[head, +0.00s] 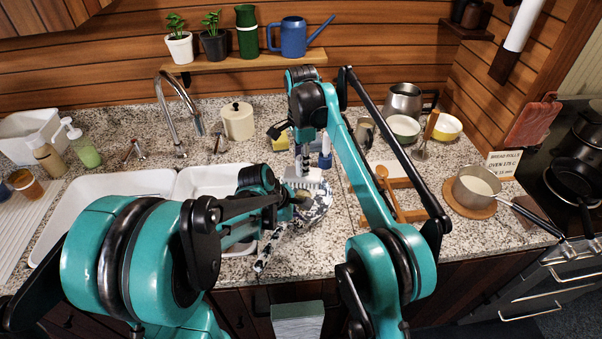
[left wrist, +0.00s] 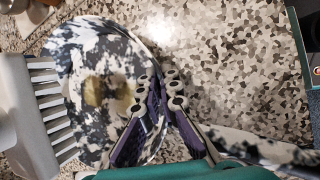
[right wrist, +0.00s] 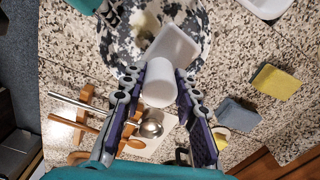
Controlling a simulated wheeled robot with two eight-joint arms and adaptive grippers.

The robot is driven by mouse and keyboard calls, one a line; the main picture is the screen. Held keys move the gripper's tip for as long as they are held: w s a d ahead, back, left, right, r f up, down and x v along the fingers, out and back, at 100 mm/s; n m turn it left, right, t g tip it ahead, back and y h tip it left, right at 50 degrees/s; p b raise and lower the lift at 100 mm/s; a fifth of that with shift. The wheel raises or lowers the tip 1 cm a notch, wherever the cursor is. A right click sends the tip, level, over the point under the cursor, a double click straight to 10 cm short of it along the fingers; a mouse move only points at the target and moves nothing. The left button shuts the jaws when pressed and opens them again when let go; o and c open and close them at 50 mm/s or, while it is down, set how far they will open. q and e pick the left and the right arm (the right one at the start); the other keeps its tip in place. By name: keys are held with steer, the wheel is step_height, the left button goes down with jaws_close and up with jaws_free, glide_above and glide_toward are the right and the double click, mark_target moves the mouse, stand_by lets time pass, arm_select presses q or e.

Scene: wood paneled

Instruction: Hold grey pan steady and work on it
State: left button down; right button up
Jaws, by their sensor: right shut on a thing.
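The pan (head: 318,207) looks speckled black, white and grey. It sits on the counter right of the sink, its handle (head: 262,258) toward the front edge. The left wrist view shows a brownish stain (left wrist: 98,92) inside the pan (left wrist: 85,55). My left gripper (head: 290,203) is at the pan's rim; in its wrist view its fingertips (left wrist: 160,85) are close together around the rim, and I cannot tell if they press on it. My right gripper (right wrist: 158,82) is shut on a white brush (right wrist: 168,60) over the pan. Its bristles show in the left wrist view (left wrist: 52,110).
A white sink (head: 110,190) lies left of the pan. A wooden rack (head: 400,213) with a ladle (right wrist: 150,127) is to the right, then a saucepan (head: 474,190) and the stove. A yellow sponge (head: 280,141) lies behind. The counter's front edge is close.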

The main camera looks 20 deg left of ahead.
mark_target(299, 186)
steer(key=shift+f, duration=2.85)
step_height(299, 186, down, 2)
steer(key=shift+f, duration=0.15)
steer(key=shift+s, duration=0.9)
jaws_close()
steer(key=shift+s, duration=0.8)
steer(key=shift+w, duration=1.6)
steer(key=shift+w+r, duration=0.1)
steer(key=shift+r, duration=4.1)
